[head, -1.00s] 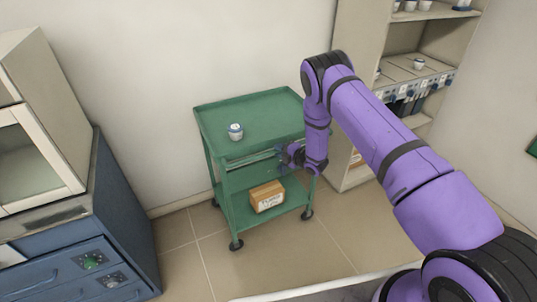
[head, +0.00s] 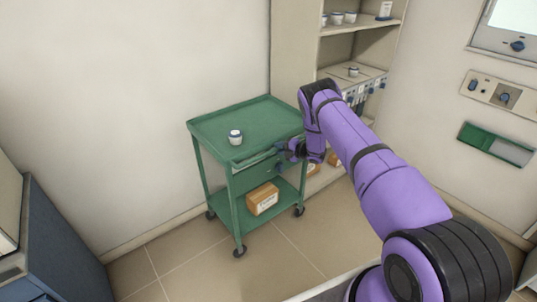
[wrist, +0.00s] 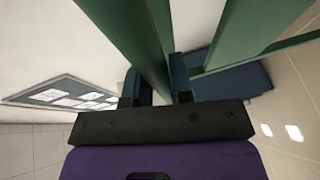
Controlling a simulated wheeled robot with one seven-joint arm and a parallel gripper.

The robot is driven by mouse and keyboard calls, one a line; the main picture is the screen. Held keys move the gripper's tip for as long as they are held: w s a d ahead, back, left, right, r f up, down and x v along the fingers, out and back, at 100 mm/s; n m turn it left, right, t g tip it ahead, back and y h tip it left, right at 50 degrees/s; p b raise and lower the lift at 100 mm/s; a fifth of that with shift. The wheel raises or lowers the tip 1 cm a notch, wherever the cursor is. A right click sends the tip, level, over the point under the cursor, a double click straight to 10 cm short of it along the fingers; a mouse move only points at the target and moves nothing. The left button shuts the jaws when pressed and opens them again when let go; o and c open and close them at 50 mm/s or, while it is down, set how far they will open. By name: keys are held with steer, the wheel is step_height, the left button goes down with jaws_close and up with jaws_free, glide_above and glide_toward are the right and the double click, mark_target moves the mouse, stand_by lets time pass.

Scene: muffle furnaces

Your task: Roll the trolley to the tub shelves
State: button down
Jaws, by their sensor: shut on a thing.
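The green trolley (head: 222,136) stands upright on its castors near the wall, in the middle of the head view. A small white tub with a dark lid (head: 235,137) is on its top tray, and a brown box (head: 262,199) is on its lower shelf. My gripper (head: 286,151) is at the trolley's right side. In the wrist view my gripper (wrist: 158,88) is shut on a green part of the trolley (wrist: 140,40); the exact grip is partly hidden. The tub shelves (head: 362,27) stand behind and to the right, with several tubs on the upper boards; my arm hides their lower part.
A blue cabinet (head: 62,245) stands at the lower left. Tiled floor (head: 180,262) is clear in front of the trolley. The right wall carries a panel (head: 495,92) and a green and grey box (head: 496,143). Brown boxes (head: 334,159) sit low in the shelves.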

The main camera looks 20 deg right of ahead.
steer(key=shift+w+d, duration=0.2)
steer(key=shift+d, duration=0.55)
steer(key=shift+w+d, duration=0.15)
steer(key=shift+d, duration=0.55)
steer(key=shift+w+d, duration=0.2)
steer(key=shift+d, duration=0.55)
steer(key=c, duration=1.1)
jaws_free()
steer(key=shift+w+d, duration=0.1)
steer(key=shift+d, duration=0.1)
steer(key=shift+o, duration=0.4)
steer(key=shift+a, duration=0.1)
steer(key=v, duration=1)
steer(key=shift+s+d, duration=0.2)
steer(key=shift+s, duration=0.1)
